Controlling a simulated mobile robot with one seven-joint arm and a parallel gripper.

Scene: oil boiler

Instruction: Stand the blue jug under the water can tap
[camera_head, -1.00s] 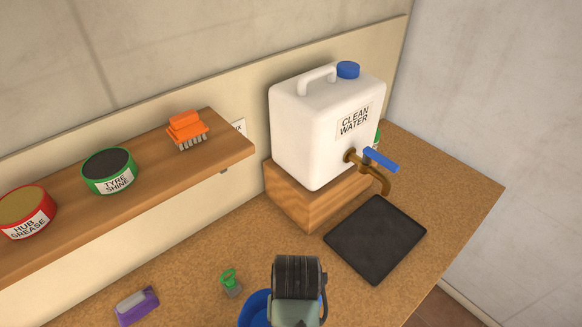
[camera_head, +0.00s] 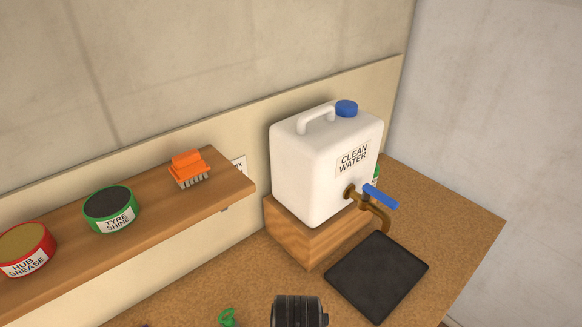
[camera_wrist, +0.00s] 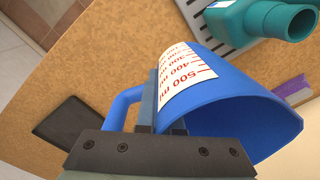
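The white water can (camera_head: 318,178) stands on a wooden block, with a blue cap. Its brass tap (camera_head: 378,212) with a blue lever points over a black mat (camera_head: 376,278). The jug has a white label with red measuring marks. Its base and any gap to the bench cannot be made out. In the head view only my dark wrist shows at the bottom edge, left of the mat; the jug is out of sight there.
A wooden shelf (camera_head: 150,238) on the left holds an orange brush (camera_head: 188,168) and two tins. A green item (camera_head: 227,318) is on the bench near my wrist. The mat is clear.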

